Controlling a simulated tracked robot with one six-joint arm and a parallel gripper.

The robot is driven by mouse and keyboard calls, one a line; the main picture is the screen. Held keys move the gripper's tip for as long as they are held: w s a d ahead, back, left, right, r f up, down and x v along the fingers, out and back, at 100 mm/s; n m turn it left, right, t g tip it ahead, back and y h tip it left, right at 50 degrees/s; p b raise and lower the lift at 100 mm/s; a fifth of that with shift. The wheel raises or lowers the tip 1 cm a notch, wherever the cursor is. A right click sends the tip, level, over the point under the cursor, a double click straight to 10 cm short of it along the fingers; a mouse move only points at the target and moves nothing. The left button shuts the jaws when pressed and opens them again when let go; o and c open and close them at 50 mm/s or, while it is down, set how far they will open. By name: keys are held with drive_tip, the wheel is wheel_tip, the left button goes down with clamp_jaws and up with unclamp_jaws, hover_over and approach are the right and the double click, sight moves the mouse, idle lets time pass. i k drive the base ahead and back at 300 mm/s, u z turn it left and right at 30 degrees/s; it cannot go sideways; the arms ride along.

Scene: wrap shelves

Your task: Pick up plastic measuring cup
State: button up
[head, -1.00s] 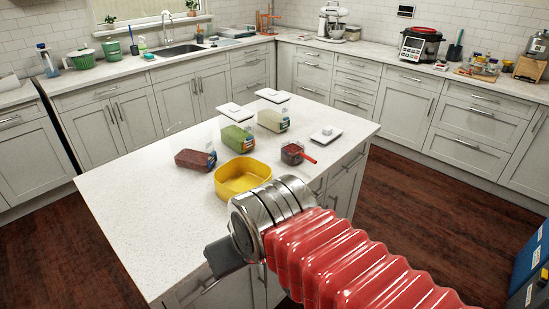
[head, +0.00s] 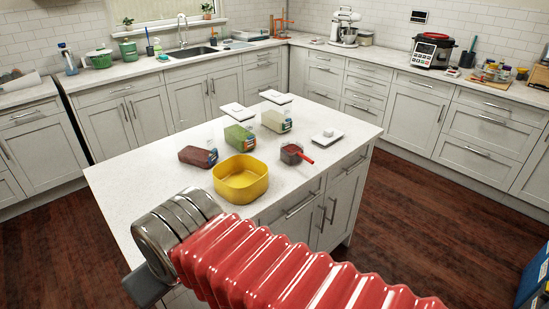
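The plastic measuring cup (head: 290,154) stands on the island's white top, toward the right side. It looks clear with dark reddish contents, and its red handle points right and toward me. My gripper (head: 146,287) is at the lower left of the view, over the near left edge of the island, well apart from the cup. Only a dark grey part of it shows beyond my metal wrist. Its fingers are not clear, so I cannot tell whether it is open or shut.
A yellow square container (head: 241,187) stands nearer me, left of the cup. Filled clear containers, red (head: 196,156), green (head: 240,137) and pale (head: 276,121), stand behind. A white lid (head: 327,136) lies at the right. The island's left part (head: 130,190) is clear.

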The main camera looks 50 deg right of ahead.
sight(291, 152)
drive_tip(key=u, duration=1)
drive_tip(key=k, duration=1.25)
drive_tip(key=z, duration=0.9)
drive_tip(key=i, duration=0.95)
